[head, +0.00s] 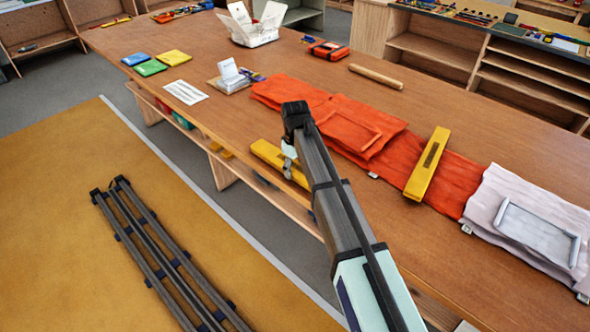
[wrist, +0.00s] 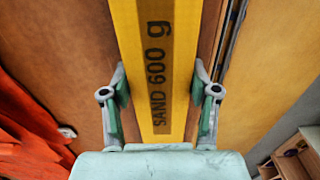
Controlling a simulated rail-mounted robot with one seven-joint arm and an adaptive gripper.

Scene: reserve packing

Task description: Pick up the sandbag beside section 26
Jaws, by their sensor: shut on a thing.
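A yellow sandbag (wrist: 165,50) marked "SAND 600 g" lies lengthwise between my gripper's two fingers in the wrist view. In the head view this sandbag (head: 268,153) shows at the table's near edge, partly hidden by my arm. My gripper (wrist: 160,88) is shut on it; in the head view the gripper (head: 290,158) is mostly behind my arm. I cannot tell whether the bag touches the table. A second yellow sandbag (head: 428,165) lies across the orange cloth (head: 385,148) to the right. No section number is readable.
A pale folded textile (head: 500,190) lies at the right of the wooden table (head: 210,50). A wooden rod (head: 376,76), an open white box (head: 257,28) and colored packets (head: 150,67) lie farther back.

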